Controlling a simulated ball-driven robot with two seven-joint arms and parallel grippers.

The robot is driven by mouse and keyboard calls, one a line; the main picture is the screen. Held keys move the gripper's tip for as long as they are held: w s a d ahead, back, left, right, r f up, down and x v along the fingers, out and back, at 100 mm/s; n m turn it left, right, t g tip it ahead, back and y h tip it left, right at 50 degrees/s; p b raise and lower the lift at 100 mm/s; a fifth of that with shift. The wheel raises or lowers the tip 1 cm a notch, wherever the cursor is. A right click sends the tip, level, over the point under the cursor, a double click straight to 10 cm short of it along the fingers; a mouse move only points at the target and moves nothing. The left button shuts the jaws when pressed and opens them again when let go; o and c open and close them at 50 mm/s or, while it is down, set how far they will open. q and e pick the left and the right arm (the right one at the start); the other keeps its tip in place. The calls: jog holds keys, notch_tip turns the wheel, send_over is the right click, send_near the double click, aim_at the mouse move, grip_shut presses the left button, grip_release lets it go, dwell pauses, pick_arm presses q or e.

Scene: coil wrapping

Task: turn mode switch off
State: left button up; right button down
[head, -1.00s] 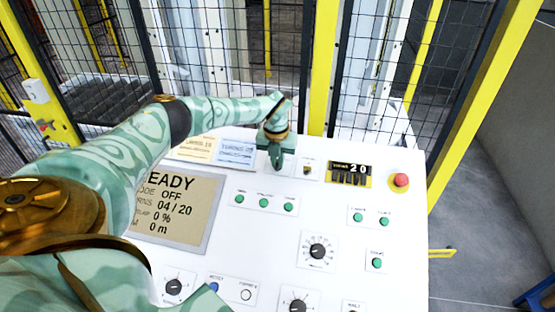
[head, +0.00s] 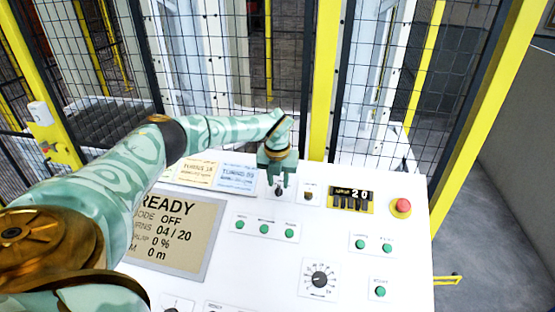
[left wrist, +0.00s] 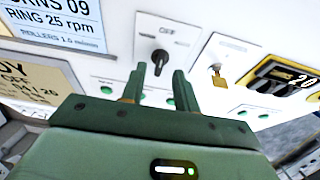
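The mode switch (left wrist: 160,58) is a small black lever knob on a white plate marked OFF, in the left wrist view. In the head view it shows (head: 279,191) just below my left gripper (head: 278,180). My left gripper (left wrist: 159,76) has its two fingers apart with nothing between them. The knob shows in the gap just beyond the fingertips and looks free of them. The display screen (head: 178,237) reads READY, mode OFF and 04 / 20. My right gripper is not in view.
A key switch (left wrist: 217,75) and a counter reading 20 (head: 351,198) sit right of the switch. A red emergency button (head: 402,206), several green buttons and a dial (head: 319,280) are on the white panel. A mesh fence with yellow posts (head: 324,90) stands behind.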

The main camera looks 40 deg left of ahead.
pick_arm(q)
notch_tip(320, 180, up, 14)
jog(key=s+b, duration=0.1)
jog(key=shift+s+d+f+b, duration=0.15)
jog(key=shift+s+d+b, duration=0.1)
jog(key=shift+d+b, duration=0.1)
jog(key=shift+f, duration=0.15)
